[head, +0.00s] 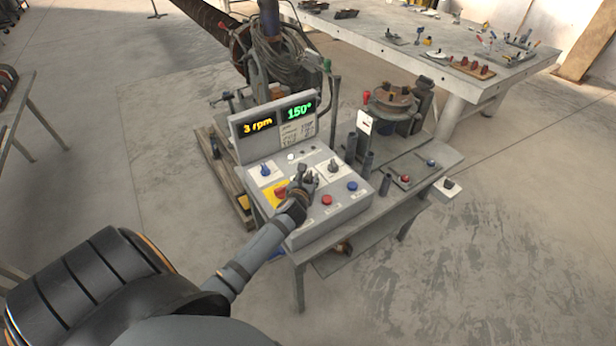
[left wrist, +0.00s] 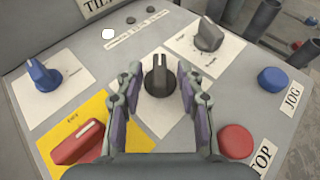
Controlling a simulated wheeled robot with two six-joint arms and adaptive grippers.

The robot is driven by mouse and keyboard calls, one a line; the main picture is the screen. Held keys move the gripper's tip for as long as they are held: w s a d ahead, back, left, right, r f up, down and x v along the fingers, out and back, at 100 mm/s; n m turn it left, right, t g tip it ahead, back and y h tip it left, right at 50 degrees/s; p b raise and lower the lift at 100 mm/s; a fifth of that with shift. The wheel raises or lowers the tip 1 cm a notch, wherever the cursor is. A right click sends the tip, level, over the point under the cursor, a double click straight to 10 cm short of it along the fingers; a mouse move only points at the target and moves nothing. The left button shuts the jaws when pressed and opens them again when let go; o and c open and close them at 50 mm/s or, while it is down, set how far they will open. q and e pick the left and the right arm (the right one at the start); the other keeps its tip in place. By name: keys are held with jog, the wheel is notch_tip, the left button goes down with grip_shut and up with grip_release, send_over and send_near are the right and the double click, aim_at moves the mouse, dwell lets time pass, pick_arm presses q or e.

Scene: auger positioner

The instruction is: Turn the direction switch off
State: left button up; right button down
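The control box (head: 318,222) stands on a grey table, its displays (head: 278,117) reading 3 rpm and 150°. A black rotary knob (left wrist: 160,76) on a white plate is at the panel's centre in the left wrist view, its pointer roughly upright; its label is hidden, so I cannot confirm it is the direction switch. My left gripper (head: 302,180) is over the panel and hides this knob in the head view. In the left wrist view, its fingers (left wrist: 158,92) are spread on both sides of the knob, with gaps visible. My right gripper is not in view.
Around the knob are a blue knob (left wrist: 44,74), a grey knob (left wrist: 208,36), a red switch (left wrist: 78,143) on a yellow plate, a blue JOG button (left wrist: 272,79) and a red STOP button (left wrist: 236,141). Upright posts (head: 366,165) stand right of the box.

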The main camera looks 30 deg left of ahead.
pick_arm(q)
jog(key=shift+w+a, duration=0.1)
jog(key=shift+w, duration=0.15)
jog(key=shift+w+a+f, duration=0.1)
jog(key=shift+c, duration=1.6)
jog(key=c, duration=0.5)
grip_shut()
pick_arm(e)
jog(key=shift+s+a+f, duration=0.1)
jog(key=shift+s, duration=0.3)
